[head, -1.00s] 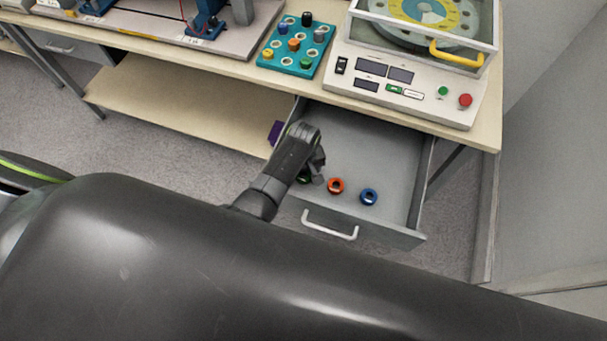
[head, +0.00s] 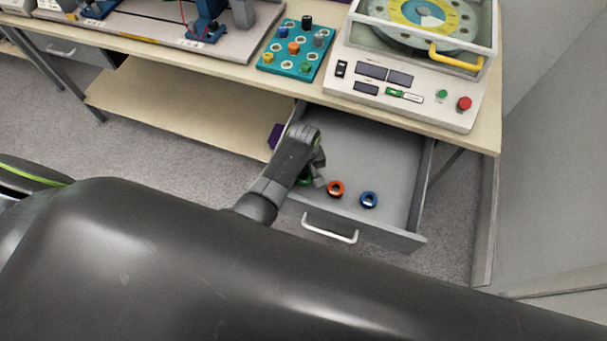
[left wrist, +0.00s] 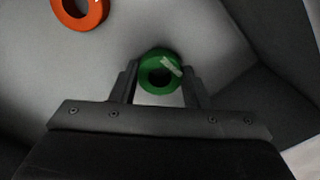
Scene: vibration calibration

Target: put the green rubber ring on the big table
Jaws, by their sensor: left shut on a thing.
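The green rubber ring (left wrist: 160,71) sits between the two fingers of my left gripper (left wrist: 160,88) in the left wrist view, and the fingers are shut on it. In the head view the gripper (head: 314,178) is low inside the open drawer, and only a bit of the green ring (head: 304,181) shows beside it. Whether the ring still touches the drawer floor cannot be told. The big table (head: 160,42) stands above and behind the drawer. My right gripper is not in view.
An orange ring (head: 335,188) and a blue ring (head: 368,200) lie in the drawer (head: 385,150). On the table are a teal block with several pegs (head: 290,66), a machine with a clear cover (head: 400,92) and a grey-based rig (head: 238,42). Bare tabletop is narrow, along the front edge.

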